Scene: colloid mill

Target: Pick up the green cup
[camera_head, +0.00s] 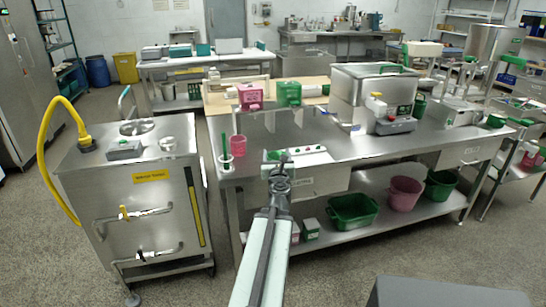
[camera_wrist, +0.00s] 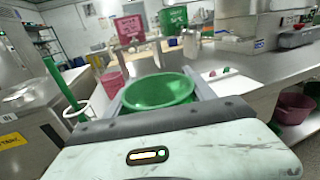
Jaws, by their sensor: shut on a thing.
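The green cup (camera_wrist: 158,91) is between the two fingers of my gripper (camera_wrist: 155,80) in the wrist view. Its open round rim faces up toward the camera, and it looks empty. My gripper is shut on it, with a finger along each side. In the head view the gripper (camera_head: 279,164) is at the front edge of the steel table, and only a small green part of the cup (camera_head: 273,155) shows beside it. The cup's base is hidden, so I cannot tell whether it touches the tabletop.
A pink cup (camera_head: 238,145) stands on the steel table (camera_head: 350,150) to the left of the gripper. Behind it are a pink box (camera_head: 250,96) and a green box (camera_head: 289,94). A steel machine (camera_head: 372,95) stands farther right. A steel cart with a yellow hose (camera_head: 42,150) is at left.

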